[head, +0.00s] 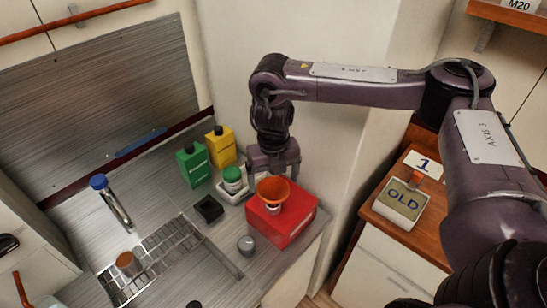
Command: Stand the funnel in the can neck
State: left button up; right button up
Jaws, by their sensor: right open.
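An orange funnel (273,187) stands upright, wide mouth up, at the neck of the red can (281,224). The can sits on the counter near its right end. A pale ring, perhaps the neck (272,207), shows below the cone; how deep the spout sits is hidden. My right gripper (274,171) is open, just behind and above the funnel. Its fingertips are partly hidden by the funnel's rim, and I cannot tell whether they touch it. My left gripper is out of view.
Green (193,165) and yellow (221,147) bottles stand behind, left of the can. A green-capped jar (232,180) sits in a white tray. A black dish (208,210) and grey cap (245,245) lie nearby. A wooden shelf at right holds a box marked OLD (401,204).

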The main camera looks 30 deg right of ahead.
notch_tip(320, 180, up, 7)
jog(key=shift+r, duration=0.15)
dwell(0.7)
